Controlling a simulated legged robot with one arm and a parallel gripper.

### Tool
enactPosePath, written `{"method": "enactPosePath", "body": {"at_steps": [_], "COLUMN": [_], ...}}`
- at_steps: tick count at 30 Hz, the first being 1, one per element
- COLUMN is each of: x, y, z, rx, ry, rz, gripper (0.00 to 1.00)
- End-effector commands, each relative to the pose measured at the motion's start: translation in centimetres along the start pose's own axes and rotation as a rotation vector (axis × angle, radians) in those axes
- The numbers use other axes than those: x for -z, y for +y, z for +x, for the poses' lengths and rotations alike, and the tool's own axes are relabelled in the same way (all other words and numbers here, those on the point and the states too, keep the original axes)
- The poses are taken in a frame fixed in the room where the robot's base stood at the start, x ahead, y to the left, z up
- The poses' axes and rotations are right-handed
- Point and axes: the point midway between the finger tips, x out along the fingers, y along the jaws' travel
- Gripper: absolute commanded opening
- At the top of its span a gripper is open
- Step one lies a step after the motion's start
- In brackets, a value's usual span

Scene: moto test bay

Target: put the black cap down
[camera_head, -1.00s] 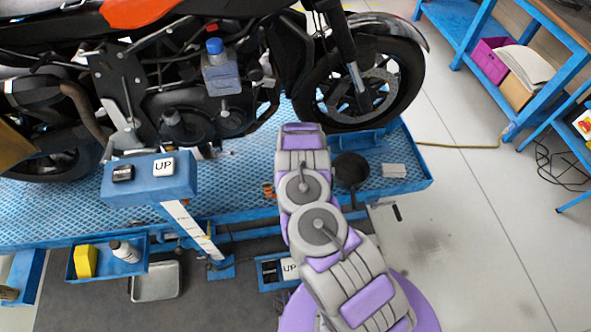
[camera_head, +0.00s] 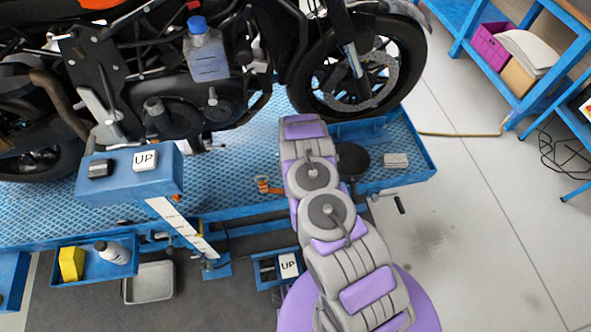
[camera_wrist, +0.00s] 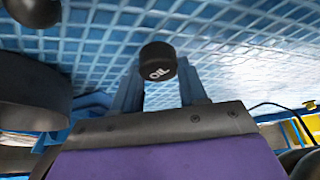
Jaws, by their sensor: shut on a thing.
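The black cap (camera_wrist: 157,62), with white "OIL" lettering on its face, is between the two blue fingers of my gripper (camera_wrist: 158,85) in the wrist view. The gripper is shut on it. Behind the cap is the blue, patterned surface of the lift platform; I cannot tell how large the gap is, or whether they touch. In the head view my own arm hides the gripper and cap. The blue platform (camera_head: 240,170) runs under the motorcycle there.
The motorcycle's front wheel (camera_head: 360,75) stands just beyond my arm. A dark round object (camera_head: 352,161) and a small pale block (camera_head: 396,160) lie on the platform to the right. An orange item (camera_head: 268,186) is left of the arm. A blue-capped bottle (camera_head: 207,55) is by the engine.

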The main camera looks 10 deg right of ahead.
Motion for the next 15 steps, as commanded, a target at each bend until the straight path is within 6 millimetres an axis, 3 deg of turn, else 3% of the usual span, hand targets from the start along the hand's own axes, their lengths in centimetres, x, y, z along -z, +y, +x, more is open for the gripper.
{"method": "enactPosePath", "body": {"at_steps": [1,4,15], "x": [-0.5,-1.1,-1.2], "y": [0.2,0.0,-0.1], "z": [1.2,2.3,2.5], "rx": [-0.002,-0.002,-0.002], "ry": [-0.001,0.000,0.000], "rz": [0.002,0.001,0.000], "gripper": [0.00,0.00,0.00]}}
